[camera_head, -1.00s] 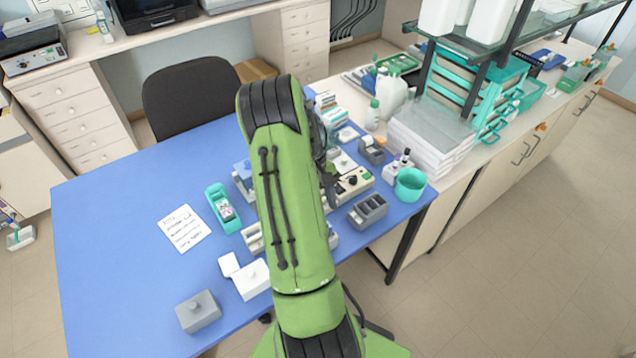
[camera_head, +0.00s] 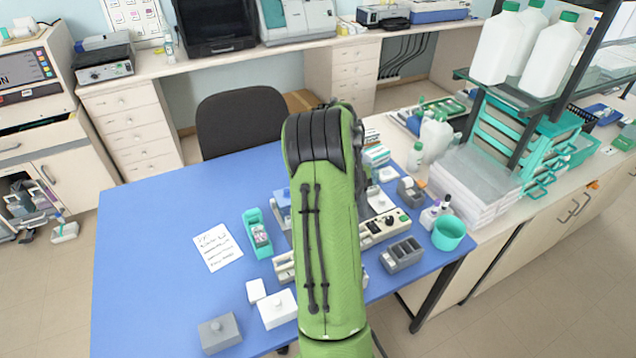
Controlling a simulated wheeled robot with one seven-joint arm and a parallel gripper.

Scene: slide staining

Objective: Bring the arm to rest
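My green arm rises from the bottom of the head view and covers the middle of the blue table (camera_head: 160,235). Its black-capped bend is near the table's far edge, in front of the dark chair. My gripper is hidden behind the arm, so I cannot see its fingers or whether it holds anything.
Around the arm stand a teal holder (camera_head: 257,233), a grey box (camera_head: 220,333), a white lidded box (camera_head: 277,309), a grey slotted rack (camera_head: 401,254), a control device (camera_head: 384,227) and a teal cup (camera_head: 448,234). A note (camera_head: 218,247) lies left. The table's left part is clear.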

